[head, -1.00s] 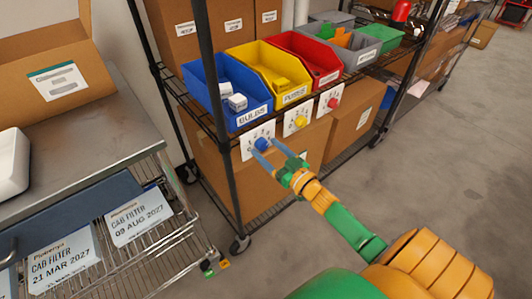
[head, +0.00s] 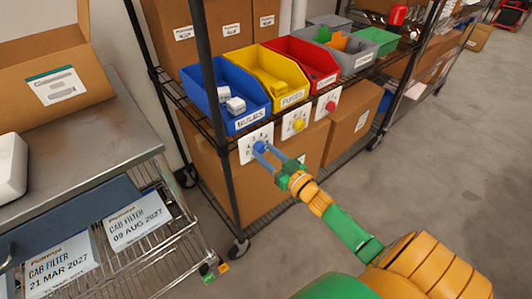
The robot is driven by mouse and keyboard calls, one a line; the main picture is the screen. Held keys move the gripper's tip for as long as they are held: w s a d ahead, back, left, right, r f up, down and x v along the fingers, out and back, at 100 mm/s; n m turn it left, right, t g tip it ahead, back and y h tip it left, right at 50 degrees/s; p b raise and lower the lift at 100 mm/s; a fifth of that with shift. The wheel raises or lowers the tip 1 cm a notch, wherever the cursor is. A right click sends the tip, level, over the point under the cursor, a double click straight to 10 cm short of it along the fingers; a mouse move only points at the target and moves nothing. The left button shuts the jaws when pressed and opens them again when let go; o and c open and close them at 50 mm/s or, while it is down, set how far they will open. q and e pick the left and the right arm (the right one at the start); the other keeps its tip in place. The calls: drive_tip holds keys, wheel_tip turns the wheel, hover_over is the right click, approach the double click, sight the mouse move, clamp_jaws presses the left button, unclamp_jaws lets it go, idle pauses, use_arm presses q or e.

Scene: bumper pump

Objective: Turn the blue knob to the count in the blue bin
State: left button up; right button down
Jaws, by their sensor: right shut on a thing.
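The blue knob (head: 259,147) sits on a white numbered dial plate (head: 247,157) on the shelf front, below the blue bin (head: 199,92). The bin is labelled BULBS. The fingers partly cover the knob and dial, so the pointer setting cannot be read. My left gripper is not in view.
Yellow (head: 275,72) and red (head: 308,62) bins stand right of the blue one, with a yellow knob (head: 299,124) and a red knob (head: 331,106) below. A black shelf post (head: 213,85) rises at the left. A metal cart (head: 85,140) stands nearer left.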

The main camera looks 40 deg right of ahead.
drive_tip(key=shift+n, duration=0.3)
drive_tip(key=n, duration=0.3)
drive_tip(key=shift+n, duration=0.4)
drive_tip(key=n, duration=0.3)
drive_tip(key=shift+n, duration=0.3)
drive_tip(key=n, duration=0.3)
drive_tip(key=shift+n, duration=0.3)
drive_tip(key=shift+d+n+b, duration=0.1)
drive_tip(key=shift+n+b, duration=0.35)
drive_tip(key=shift+n, duration=1.55)
drive_tip(key=shift+c, duration=2)
unclamp_jaws()
